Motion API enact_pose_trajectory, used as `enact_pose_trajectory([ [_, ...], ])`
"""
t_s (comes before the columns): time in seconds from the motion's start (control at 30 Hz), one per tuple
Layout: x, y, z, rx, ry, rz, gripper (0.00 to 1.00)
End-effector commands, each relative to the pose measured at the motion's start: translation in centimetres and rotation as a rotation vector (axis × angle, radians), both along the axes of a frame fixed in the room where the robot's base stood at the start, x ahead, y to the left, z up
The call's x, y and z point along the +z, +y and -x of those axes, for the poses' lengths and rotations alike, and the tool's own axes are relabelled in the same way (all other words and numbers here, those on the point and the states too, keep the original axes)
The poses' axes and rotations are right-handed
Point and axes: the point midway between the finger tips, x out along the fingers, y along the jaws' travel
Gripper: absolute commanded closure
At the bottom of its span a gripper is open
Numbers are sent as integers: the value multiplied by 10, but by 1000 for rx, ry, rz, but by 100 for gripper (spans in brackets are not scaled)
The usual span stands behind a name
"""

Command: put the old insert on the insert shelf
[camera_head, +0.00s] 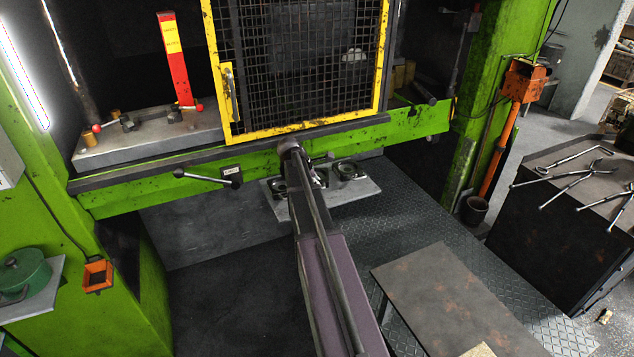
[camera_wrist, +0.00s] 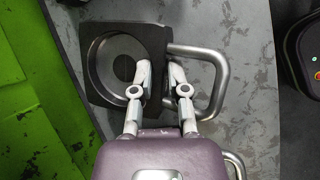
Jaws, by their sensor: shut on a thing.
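The held insert (camera_wrist: 103,88) is a black square block with a round recess and a bent metal handle (camera_wrist: 219,83). In the head view this insert (camera_head: 349,171) is over the right part of the grey insert shelf (camera_head: 345,202), below the press's green beam. I cannot tell whether it touches the shelf. My gripper (camera_head: 314,178) is partly hidden there by my arm. A second dark insert (camera_head: 278,188) is at the shelf's left, mostly behind my arm; its handle (camera_wrist: 235,164) shows beneath my gripper in the wrist view.
The green beam (camera_head: 420,124) runs close behind the shelf, with a lever (camera_head: 205,178) at its left. A yellow-framed mesh guard (camera_head: 300,60) is above. A brown table (camera_head: 450,300) is at front right, and a black bench with tongs (camera_head: 575,180) at far right.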

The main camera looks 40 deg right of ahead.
Motion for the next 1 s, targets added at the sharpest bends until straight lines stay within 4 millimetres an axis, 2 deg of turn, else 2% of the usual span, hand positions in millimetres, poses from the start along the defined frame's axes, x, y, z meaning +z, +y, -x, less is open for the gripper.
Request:
enact_pose_trajectory([
  [0.5, -3, -1, -1, 0, 0, 3, 100],
  [0.53, -3, 0, -1, 0, 0, 0, 71],
  [0.6, -3, 0, -1, 0, 0, 0, 50],
  [0.63, -3, 0, -1, 0, 0, 0, 45],
  [1.0, -2, -1, 0, -2, 1, 0, 45],
])
